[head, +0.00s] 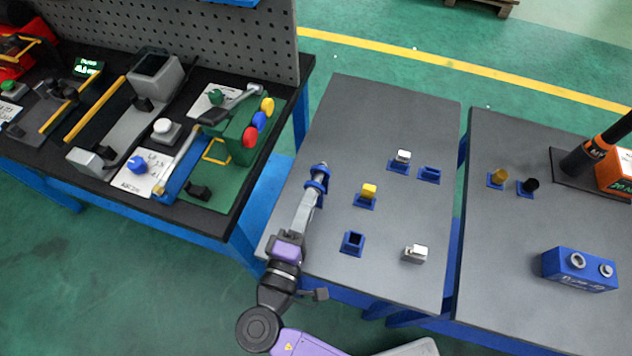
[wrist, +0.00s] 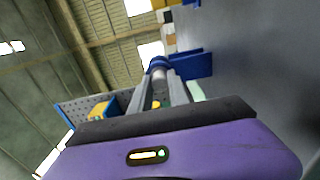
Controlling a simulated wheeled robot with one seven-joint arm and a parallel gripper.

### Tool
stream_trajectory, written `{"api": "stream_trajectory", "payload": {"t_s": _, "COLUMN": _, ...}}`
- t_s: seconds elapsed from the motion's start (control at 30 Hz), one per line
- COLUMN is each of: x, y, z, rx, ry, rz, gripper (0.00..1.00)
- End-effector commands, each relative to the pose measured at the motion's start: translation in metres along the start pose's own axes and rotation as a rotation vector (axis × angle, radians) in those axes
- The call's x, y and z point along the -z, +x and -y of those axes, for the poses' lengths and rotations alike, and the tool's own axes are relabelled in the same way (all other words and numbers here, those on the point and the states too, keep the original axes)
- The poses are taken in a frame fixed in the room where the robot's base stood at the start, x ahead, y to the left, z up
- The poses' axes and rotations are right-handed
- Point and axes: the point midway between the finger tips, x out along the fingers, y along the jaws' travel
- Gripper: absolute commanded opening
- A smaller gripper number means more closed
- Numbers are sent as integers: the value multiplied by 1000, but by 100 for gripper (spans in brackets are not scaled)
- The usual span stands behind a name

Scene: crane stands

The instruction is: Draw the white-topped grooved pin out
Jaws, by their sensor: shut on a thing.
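My gripper (head: 317,187) reaches over the left part of the middle grey table. Its fingers (wrist: 160,88) are shut on a pale grey-white round pin (wrist: 158,76), which I take to be the white-topped grooved pin.
A white-topped block (head: 403,156) and a yellow-topped one (head: 369,191) stand in blue sockets to the right. Another white-topped block (head: 415,253) is near the front. An empty blue socket (head: 353,243) is close by. A cluttered black bench (head: 225,225) stands left.

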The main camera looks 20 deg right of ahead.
Motion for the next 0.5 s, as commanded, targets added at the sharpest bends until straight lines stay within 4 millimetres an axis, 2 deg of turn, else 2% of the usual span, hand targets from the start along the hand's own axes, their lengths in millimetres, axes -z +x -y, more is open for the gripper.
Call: {"api": "stream_trajectory", "payload": {"t_s": 0.5, "x": 1, "y": -18, "z": -1, "rx": -2, "ry": 1, "rz": -1, "gripper": 0}}
